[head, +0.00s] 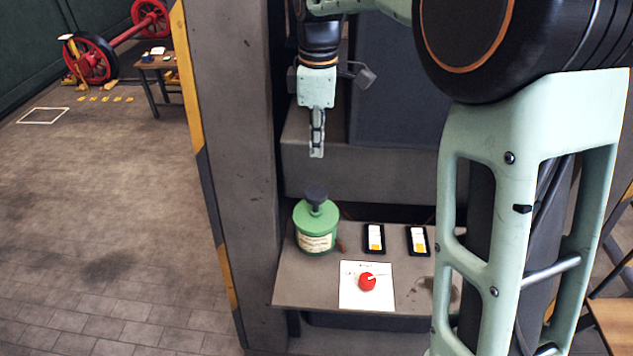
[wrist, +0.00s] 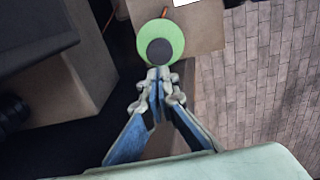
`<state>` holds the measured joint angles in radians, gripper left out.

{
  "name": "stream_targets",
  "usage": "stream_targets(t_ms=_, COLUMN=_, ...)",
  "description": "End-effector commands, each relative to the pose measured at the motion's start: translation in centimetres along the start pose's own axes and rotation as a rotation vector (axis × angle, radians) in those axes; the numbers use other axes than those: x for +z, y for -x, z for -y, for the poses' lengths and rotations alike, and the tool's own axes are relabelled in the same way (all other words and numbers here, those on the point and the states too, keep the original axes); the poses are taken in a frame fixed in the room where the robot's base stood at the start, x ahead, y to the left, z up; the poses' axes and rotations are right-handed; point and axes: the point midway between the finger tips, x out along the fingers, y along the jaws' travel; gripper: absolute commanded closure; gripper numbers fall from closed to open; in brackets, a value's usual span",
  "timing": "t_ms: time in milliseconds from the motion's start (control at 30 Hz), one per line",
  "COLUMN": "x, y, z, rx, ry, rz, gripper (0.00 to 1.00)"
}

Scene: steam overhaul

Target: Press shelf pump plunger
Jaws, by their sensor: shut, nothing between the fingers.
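The shelf pump is a green round can (head: 316,228) with a pale label. It stands upright on the left part of the shelf (head: 408,294). Its black plunger knob (head: 316,194) sticks up from the top. In the wrist view the plunger knob (wrist: 160,51) is a dark disc on the green lid (wrist: 148,31). My gripper (head: 317,154) is shut and empty, pointing down above the plunger with a clear gap in the head view. In the wrist view my fingertips (wrist: 159,75) appear just below the knob.
A white card with a red round object (head: 367,282) lies on the shelf's front. Two dark trays with white and yellow items (head: 375,237) (head: 418,240) lie behind it. A grey pillar (head: 235,150) with striped edging stands left of the shelf. The floor (head: 100,210) further left is open.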

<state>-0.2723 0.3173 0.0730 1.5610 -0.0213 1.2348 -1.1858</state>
Motion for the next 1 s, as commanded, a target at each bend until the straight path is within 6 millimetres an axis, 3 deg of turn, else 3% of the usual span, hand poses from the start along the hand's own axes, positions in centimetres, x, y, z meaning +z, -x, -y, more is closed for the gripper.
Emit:
stream_targets(t_ms=300, x=0.0, y=-7.0, z=0.1, rx=-0.004, ry=0.001, rz=0.001, gripper=1.0)
stream_targets(t_ms=500, x=0.0, y=-9.8, z=0.1, rx=-0.003, ry=0.002, rz=0.001, gripper=1.0)
stream_targets(t_ms=700, x=0.0, y=-11.0, z=0.0, rx=0.0, ry=0.002, rz=0.0, gripper=1.0)
stream_targets(t_ms=1000, x=0.0, y=-11.1, z=0.0, rx=0.0, ry=0.001, rz=0.0, gripper=1.0)
